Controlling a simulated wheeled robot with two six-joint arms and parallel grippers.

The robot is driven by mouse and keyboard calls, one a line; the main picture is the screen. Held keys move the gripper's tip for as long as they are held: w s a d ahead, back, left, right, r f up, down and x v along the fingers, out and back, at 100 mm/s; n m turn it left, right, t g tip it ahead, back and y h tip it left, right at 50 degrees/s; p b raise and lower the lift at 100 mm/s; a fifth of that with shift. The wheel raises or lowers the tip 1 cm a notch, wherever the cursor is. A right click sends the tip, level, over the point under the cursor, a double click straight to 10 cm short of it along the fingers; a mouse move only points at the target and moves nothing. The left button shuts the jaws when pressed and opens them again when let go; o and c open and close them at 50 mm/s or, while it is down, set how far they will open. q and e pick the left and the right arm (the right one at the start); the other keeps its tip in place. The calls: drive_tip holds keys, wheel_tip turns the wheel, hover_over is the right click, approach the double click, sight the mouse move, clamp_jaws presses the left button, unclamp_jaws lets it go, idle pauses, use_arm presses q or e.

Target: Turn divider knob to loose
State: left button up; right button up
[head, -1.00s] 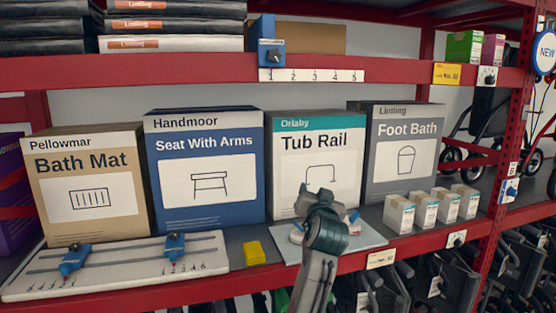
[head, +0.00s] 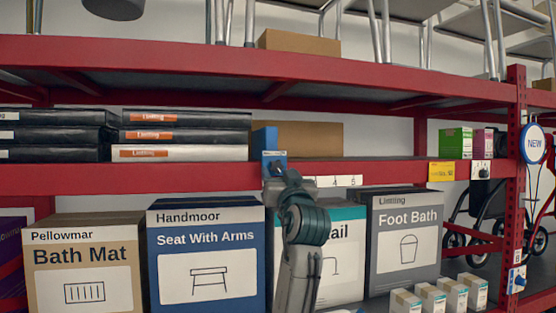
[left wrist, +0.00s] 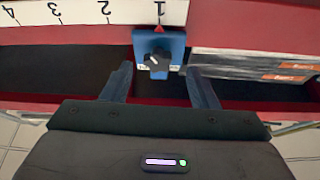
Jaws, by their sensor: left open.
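The blue divider (head: 264,140) stands on the upper shelf, its clamp block at the red front rail. In the left wrist view the clamp block (left wrist: 174,42) carries a black knob (left wrist: 157,61) with a white mark. Small labels flank the knob, too small to read. A red pointer on the block is at 1 on the white scale (left wrist: 100,12). My left gripper (left wrist: 160,70) is open, its fingers apart on either side of the knob's line. In the head view my left gripper (head: 275,172) hides the block's lower part.
Black and white packages (head: 180,153) lie left of the divider, and a brown carton (head: 310,138) stands behind it. Below are large boxes, including Seat With Arms (head: 205,255) and Foot Bath (head: 405,240). A yellow label (head: 441,171) hangs on the rail to the right.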

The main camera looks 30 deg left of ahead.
sight(277, 166)
use_arm(q)
drive_tip(key=shift+p+x, duration=0.45)
drive_tip(key=shift+x, duration=0.6)
drive_tip(key=shift+w+a, duration=0.1)
drive_tip(key=shift+w, duration=0.15)
drive_tip(key=shift+c, duration=0.4)
